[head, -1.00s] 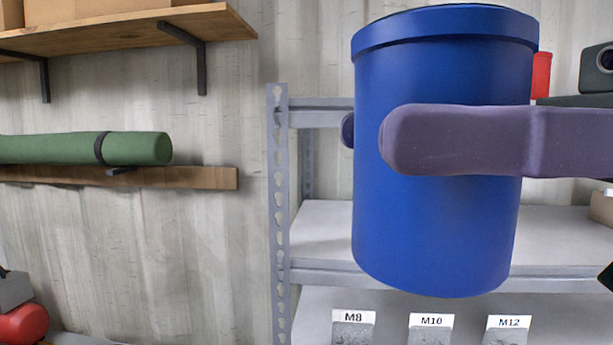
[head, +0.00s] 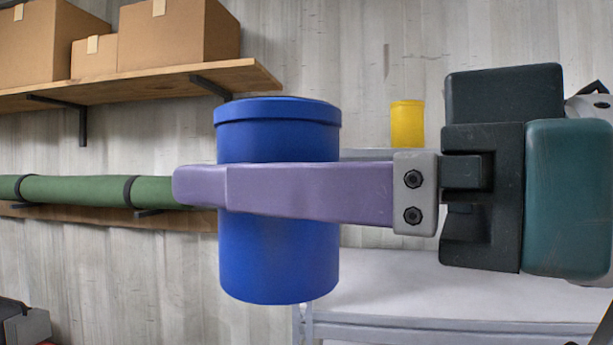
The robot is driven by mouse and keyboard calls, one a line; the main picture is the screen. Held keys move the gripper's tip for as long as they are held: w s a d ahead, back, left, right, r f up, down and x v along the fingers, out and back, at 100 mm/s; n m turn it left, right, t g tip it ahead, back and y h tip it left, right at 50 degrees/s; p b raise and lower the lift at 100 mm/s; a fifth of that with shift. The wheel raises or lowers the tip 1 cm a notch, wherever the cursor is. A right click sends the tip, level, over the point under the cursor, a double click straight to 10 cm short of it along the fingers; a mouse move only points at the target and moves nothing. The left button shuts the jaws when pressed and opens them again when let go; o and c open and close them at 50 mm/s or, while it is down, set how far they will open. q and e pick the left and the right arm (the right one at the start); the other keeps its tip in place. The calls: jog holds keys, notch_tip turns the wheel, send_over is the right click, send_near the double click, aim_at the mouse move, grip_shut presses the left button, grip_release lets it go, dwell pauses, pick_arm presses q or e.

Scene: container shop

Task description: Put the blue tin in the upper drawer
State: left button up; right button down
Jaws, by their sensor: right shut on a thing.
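The blue tin (head: 278,262) is a lidded cylinder, upright and held in the air in the middle of the head view. My right gripper (head: 215,188) comes in from the right and is shut on the tin. One purple finger crosses the tin's near side; the other finger is hidden behind it. My left gripper is not in view. No drawer shows in this view.
A grey metal shelf unit (head: 440,285) stands behind on the right, with a yellow tin (head: 407,124) at its top. A wooden wall shelf (head: 190,76) at upper left holds cardboard boxes (head: 180,35). A green roll (head: 75,190) lies on a lower wall shelf.

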jog(key=shift+w+a+r, duration=0.15)
jog(key=shift+a, duration=0.1)
jog(key=shift+w+d+f, duration=0.1)
jog(key=shift+d+f, duration=0.1)
jog(key=shift+f, duration=0.2)
jog(key=s+d+f, duration=0.2)
jog(key=d+f, duration=0.2)
jog(key=d, duration=0.4)
jog(key=s+d+f, duration=0.2)
jog(key=d+f, duration=0.2)
jog(key=d, duration=0.4)
jog(key=shift+s+d, duration=0.2)
jog(key=shift+d, duration=0.05)
